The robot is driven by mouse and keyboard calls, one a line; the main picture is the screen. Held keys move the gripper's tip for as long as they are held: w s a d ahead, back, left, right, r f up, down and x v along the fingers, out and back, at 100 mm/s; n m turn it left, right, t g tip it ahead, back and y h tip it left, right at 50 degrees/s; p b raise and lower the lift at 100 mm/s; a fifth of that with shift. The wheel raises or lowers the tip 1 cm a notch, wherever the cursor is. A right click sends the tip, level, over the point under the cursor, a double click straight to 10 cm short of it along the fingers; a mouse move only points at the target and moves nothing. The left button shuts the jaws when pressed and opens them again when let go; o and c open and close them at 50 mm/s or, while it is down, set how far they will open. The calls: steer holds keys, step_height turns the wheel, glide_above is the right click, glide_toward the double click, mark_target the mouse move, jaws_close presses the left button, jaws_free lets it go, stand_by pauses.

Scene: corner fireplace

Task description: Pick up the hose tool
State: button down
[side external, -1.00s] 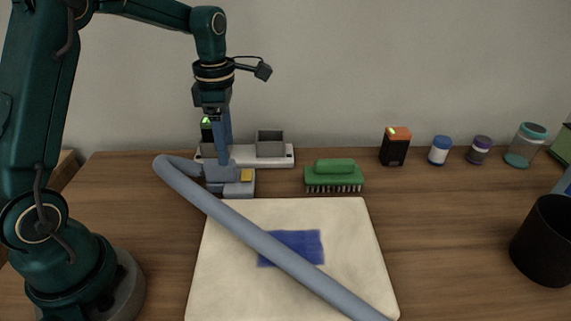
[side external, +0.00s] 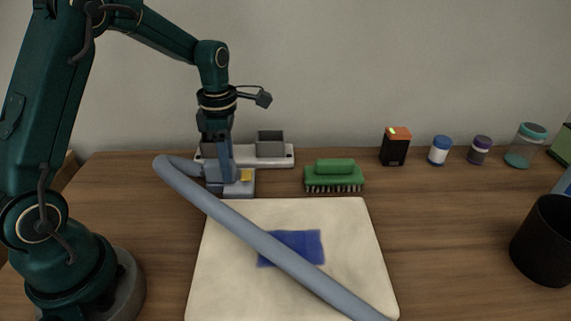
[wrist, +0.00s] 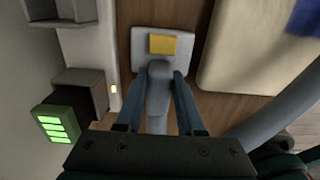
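The hose tool (side external: 238,189) is a grey-blue head with a yellow patch, standing on the wooden table near the back left. A thick grey-blue hose (side external: 265,245) runs from it across the pale board toward the front. In the wrist view the tool's upright neck (wrist: 158,90) lies between the two blue fingers of my gripper (wrist: 160,76). The fingers are open, one on each side of the neck, with narrow gaps showing. In the side view my gripper (side external: 224,180) points down at the tool and partly hides it.
A white charger (side external: 282,155) stands close behind; a green-lit battery (wrist: 57,124) shows beside it in the wrist view. A green brush (side external: 334,176) is to the right. The pale board (side external: 350,225) bears a blue patch. A battery, jars and black cup (side external: 545,240) stand farther right.

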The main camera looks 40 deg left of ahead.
steer(key=shift+r, duration=0.15)
steer(key=shift+r, duration=0.3)
step_height(320, 180, up, 4)
steer(key=shift+a+f, duration=0.15)
steer(key=s+a+r, duration=0.6)
steer(key=s+a, duration=0.1)
steer(key=a, duration=0.1)
steer(key=shift+s+a+r, duration=0.25)
steer(key=shift+s+a, duration=0.05)
steer(key=c, duration=1.1)
jaws_free()
jaws_close()
